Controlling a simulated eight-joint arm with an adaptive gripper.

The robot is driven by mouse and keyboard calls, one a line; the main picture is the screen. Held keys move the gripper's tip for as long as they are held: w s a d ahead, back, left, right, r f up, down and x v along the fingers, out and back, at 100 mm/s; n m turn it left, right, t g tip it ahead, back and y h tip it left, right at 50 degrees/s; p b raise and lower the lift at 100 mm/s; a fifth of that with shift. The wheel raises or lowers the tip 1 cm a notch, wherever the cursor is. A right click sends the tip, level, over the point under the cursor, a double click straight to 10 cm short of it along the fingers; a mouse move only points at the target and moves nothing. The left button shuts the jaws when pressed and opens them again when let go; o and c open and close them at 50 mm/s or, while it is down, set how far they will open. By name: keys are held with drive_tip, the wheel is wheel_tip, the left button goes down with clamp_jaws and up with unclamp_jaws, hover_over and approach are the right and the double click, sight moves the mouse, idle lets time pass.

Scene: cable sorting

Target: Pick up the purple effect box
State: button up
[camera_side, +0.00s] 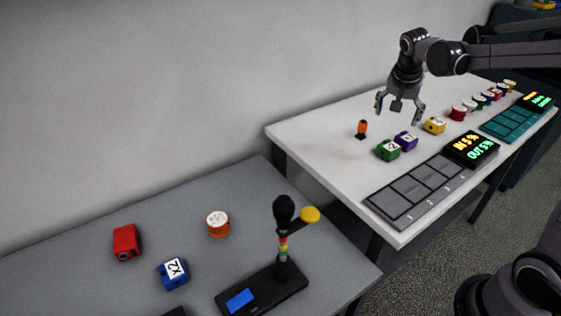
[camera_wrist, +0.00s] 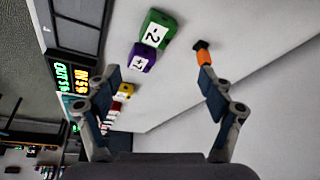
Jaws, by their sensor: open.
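The purple effect box (camera_side: 406,141) sits on the white table, with a white label on it. In the wrist view the purple box (camera_wrist: 142,57) reads "+7" and lies ahead of the fingers, left of the middle between them. A green box (camera_side: 388,150) stands close beside it; in the wrist view the green box (camera_wrist: 158,29) reads "-2". My gripper (camera_side: 400,108) is open and empty, pointing down above the table, near and above the purple box. In the wrist view my gripper's fingers (camera_wrist: 160,90) are spread wide with nothing between them.
A small orange and black piece (camera_side: 361,129) stands left of the boxes. A yellow box (camera_side: 434,125) and several spools lie to the right. A grey slotted tray (camera_side: 415,188) and a display (camera_side: 470,149) are in front. The grey table (camera_side: 100,290) holds other items.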

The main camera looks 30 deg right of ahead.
sight(407, 136)
drive_tip(key=d+f+m, duration=0.1)
drive_tip(key=d+f, duration=0.3)
drive_tip(key=w+d+f+m+g, duration=0.1)
drive_tip(key=d+f+m, duration=0.1)
drive_tip(key=d+f, duration=0.3)
drive_tip(key=w+d+f+m+g, duration=0.1)
drive_tip(key=d+f+m, duration=0.1)
drive_tip(key=d+f, duration=0.2)
drive_tip(key=shift+w+d+f+h, duration=0.2)
drive_tip(key=shift+d+f+h, duration=0.15)
drive_tip(key=shift+f, duration=0.4)
drive_tip(key=c, duration=1.4)
